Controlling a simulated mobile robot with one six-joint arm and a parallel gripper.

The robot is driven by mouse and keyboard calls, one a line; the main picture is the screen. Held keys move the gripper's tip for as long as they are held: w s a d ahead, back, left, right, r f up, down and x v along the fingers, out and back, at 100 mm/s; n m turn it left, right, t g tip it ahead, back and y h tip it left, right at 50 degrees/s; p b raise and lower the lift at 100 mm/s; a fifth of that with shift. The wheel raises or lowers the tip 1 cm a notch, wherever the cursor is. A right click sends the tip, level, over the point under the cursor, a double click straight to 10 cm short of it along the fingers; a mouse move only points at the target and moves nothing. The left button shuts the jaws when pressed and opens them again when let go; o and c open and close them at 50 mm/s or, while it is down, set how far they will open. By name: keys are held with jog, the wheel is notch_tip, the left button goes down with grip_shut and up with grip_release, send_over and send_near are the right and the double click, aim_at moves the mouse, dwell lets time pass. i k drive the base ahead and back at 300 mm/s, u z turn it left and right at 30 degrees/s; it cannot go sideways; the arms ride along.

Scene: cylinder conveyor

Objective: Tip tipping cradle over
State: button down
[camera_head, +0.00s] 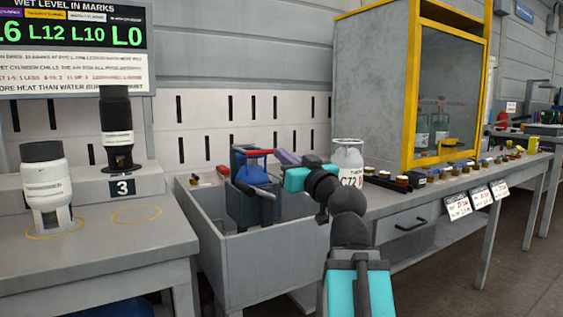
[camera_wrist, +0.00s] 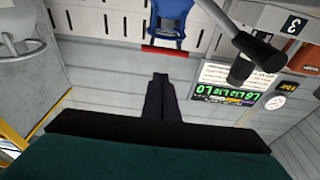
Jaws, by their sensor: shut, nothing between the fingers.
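The tipping cradle (camera_head: 240,164) is a blue frame in the grey trough, with a red bar (camera_head: 259,152) across its top. It looks roughly upright. My gripper (camera_head: 287,157) is just right of the red bar in the head view. Its fingers (camera_wrist: 160,80) are shut and empty, apart from the bar and grip.
The grey trough (camera_head: 262,262) has raised walls around the cradle. A white cylinder (camera_head: 46,185) and a black-topped cylinder (camera_head: 117,128) stand on the left bench.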

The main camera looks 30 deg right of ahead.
aim_at(243, 199)
jog(key=z, duration=0.05)
jog(key=k, duration=0.85)
jog(key=u, duration=0.05)
